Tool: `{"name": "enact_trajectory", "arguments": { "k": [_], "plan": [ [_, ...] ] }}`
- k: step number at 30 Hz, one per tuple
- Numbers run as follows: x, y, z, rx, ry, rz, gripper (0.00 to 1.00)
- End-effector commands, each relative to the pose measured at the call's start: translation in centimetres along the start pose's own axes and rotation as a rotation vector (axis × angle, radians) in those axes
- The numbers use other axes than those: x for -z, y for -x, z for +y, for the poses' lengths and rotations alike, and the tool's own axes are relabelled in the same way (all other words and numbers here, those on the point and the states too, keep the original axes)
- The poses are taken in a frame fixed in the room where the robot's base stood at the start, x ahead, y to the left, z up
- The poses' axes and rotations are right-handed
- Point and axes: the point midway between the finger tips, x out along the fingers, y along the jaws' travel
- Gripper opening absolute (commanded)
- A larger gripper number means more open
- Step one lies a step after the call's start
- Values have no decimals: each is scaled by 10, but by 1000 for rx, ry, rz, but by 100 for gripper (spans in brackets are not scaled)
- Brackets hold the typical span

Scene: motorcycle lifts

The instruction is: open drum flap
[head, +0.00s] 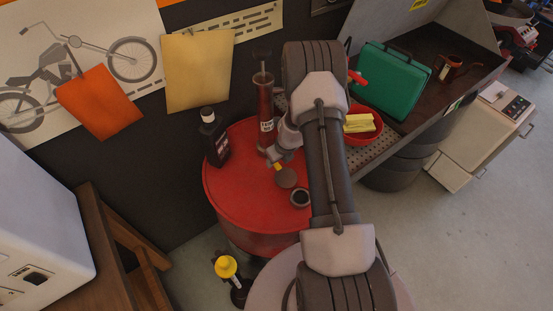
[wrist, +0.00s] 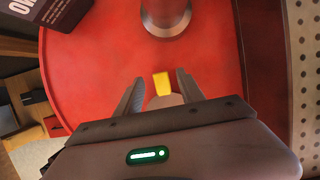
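The red drum (head: 235,185) stands upright, its top under my gripper (head: 276,159). The round brown-grey flap (head: 287,178) shows beside a dark, ringed opening (head: 300,197) in the drum top. The flap is off the opening, which looks uncovered; I cannot tell its exact tilt. A yellow tab (head: 279,167) is at the flap's far edge from the opening. In the wrist view my gripper (wrist: 160,88) is open, with the yellow tab (wrist: 162,83) between its fingers. Part of the flap (wrist: 165,101) shows there; the gripper body hides the rest and the opening.
A black bottle (head: 214,138) and a tall red cylinder (head: 265,115) stand on the drum near my gripper. A red bowl with yellow cloth (head: 359,123) and a green case (head: 391,80) are on the bench to the right. Open floor lies at right.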

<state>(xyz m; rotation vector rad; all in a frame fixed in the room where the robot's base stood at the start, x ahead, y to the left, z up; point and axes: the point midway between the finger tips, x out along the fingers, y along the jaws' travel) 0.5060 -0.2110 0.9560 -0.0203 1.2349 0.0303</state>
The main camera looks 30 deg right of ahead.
Motion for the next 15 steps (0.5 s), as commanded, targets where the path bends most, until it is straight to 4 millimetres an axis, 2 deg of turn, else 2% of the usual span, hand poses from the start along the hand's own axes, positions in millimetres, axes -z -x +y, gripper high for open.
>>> {"name": "enact_trajectory", "arguments": {
  "k": [9,11,14,15],
  "plan": [
    [-1,4,0,1,0,-1,45],
    [-2,13,-1,1,1,-2,45],
    [-2,39,-1,2,-1,-3,45],
    [-3,53,-1,2,0,-3,45]
  ]
}}
